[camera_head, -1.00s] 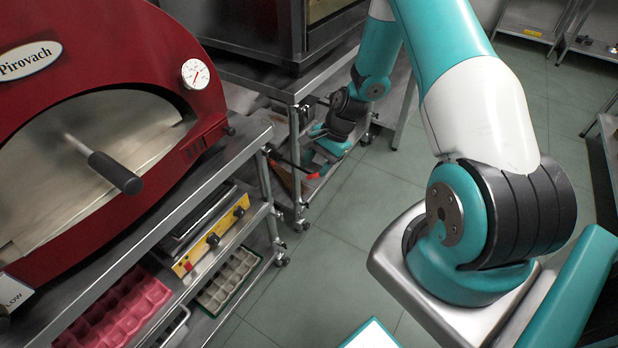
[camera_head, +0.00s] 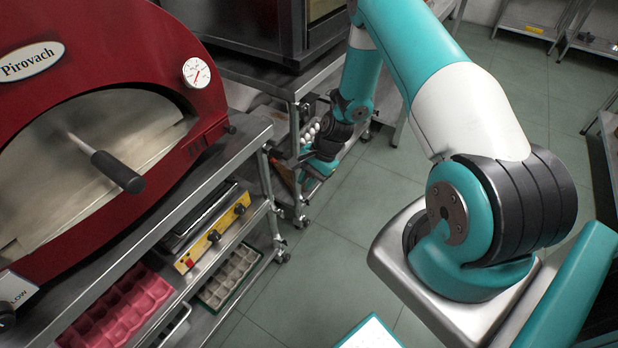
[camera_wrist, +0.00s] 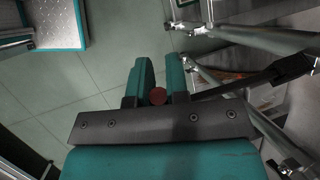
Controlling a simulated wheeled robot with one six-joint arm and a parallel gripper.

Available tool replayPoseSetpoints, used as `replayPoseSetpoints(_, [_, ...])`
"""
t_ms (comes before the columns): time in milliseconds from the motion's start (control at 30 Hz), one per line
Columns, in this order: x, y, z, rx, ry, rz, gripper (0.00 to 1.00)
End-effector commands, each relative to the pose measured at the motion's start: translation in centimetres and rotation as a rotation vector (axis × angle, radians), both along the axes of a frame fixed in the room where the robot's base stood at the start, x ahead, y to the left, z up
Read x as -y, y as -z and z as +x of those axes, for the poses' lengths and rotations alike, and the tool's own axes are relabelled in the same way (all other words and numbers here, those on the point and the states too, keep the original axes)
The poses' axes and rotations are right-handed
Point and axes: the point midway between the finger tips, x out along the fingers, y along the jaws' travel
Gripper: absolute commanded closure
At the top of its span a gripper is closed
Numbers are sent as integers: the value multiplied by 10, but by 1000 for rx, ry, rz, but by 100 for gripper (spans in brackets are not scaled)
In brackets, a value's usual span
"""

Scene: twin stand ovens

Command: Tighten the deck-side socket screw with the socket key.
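My gripper (camera_wrist: 158,84) has its two teal fingers close together in the wrist view, with a narrow gap between them. The round red end of the socket key (camera_wrist: 157,96) fills this gap and appears to touch both fingers. The key's black bar (camera_wrist: 240,89) runs from behind the right finger to a dark fitting at the stand's frame on the right. The socket screw is hidden.
The red oven (camera_head: 110,110) stands on a steel stand (camera_head: 200,180) with trays on its lower shelves. A second stand (camera_head: 293,150) with a dark oven is behind. Stand legs and rails are close to my gripper. The tiled floor (camera_head: 345,250) is open to the right.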

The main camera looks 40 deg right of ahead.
Motion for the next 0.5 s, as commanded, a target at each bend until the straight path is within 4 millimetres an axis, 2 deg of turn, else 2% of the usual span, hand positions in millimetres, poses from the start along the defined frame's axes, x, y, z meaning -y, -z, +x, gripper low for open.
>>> replayPoseSetpoints(333, [0, -1, 4, 6, 1, 5, 100])
replayPoseSetpoints(500, [2, -2, 6, -34, 4, 124, 100])
